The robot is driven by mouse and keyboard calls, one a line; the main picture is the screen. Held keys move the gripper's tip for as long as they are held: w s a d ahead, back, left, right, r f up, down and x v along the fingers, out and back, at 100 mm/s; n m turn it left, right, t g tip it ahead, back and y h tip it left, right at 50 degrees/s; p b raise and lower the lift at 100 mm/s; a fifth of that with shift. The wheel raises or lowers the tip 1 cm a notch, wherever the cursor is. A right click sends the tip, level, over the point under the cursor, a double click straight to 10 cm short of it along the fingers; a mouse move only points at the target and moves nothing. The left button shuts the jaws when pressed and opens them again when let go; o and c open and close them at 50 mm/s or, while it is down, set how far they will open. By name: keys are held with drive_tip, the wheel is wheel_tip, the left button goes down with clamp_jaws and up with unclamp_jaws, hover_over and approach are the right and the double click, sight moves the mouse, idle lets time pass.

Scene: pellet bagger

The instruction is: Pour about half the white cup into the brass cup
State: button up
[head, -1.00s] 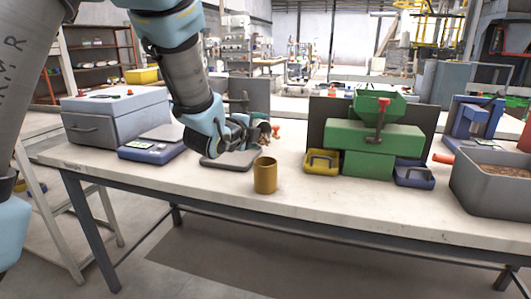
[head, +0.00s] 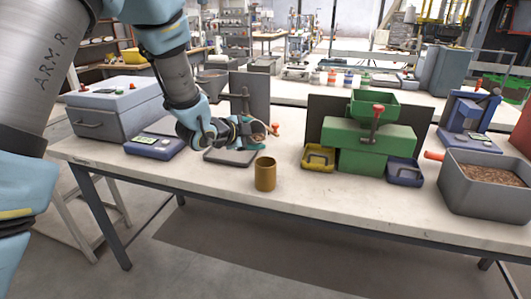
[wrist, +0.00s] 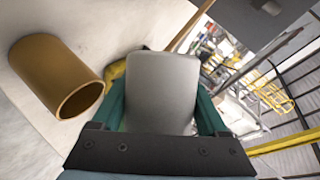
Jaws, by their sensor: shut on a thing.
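My gripper (head: 245,133) is shut on the white cup (wrist: 162,88), whose plain pale side fills the space between the teal fingers in the wrist view. In the head view the white cup (head: 257,129) is small and partly hidden by my gripper, with brown contents showing at its mouth. It looks tilted toward the right, but the exact angle is hard to tell. The brass cup (head: 265,174) stands upright on the bench, in front of and slightly right of my gripper. It also shows at the left of the wrist view (wrist: 60,75), apart from the white cup. Its inside bottom is hidden.
A dark flat plate (head: 230,157) lies under my gripper. A blue scale (head: 155,145) and grey box (head: 118,108) stand left. A green machine (head: 372,145) with yellow and blue trays stands right, then a grey pellet bin (head: 487,184). The bench front around the brass cup is clear.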

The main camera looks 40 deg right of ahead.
drive_tip(key=shift+f+n+g+p, duration=0.15)
drive_tip(key=shift+n+g+p, duration=0.5)
drive_tip(key=shift+p, duration=0.2)
drive_tip(key=shift+r+n+p, duration=0.35)
drive_tip(key=shift+r+p, duration=0.1)
drive_tip(key=shift+p, duration=0.6)
drive_tip(key=shift+w+g+p, duration=0.15)
drive_tip(key=shift+g+p, duration=0.3)
drive_tip(key=f, duration=0.2)
drive_tip(key=w+f+n+g, duration=0.1)
drive_tip(key=f, duration=0.1)
drive_tip(key=w+f+n, duration=0.1)
drive_tip(key=f, duration=0.1)
drive_tip(key=shift+g, duration=0.3)
drive_tip(key=shift+w+a+f+n+p, duration=0.1)
drive_tip(key=shift+w+f+n+p, duration=0.15)
drive_tip(key=shift+p, duration=0.2)
drive_tip(key=shift+w+r+n+g+p, duration=0.1)
drive_tip(key=shift+w+n+g+p, duration=0.1)
drive_tip(key=shift+n+g+p, duration=0.35)
drive_tip(key=shift+w+f+n+g+p, duration=0.55)
drive_tip(key=shift+n+p, duration=0.05)
drive_tip(key=shift+p, duration=0.1)
wheel_tip(320, 180, up, 7)
drive_tip(key=p, duration=0.2)
drive_tip(key=shift+h+p, duration=0.3)
drive_tip(key=shift+p, duration=0.05)
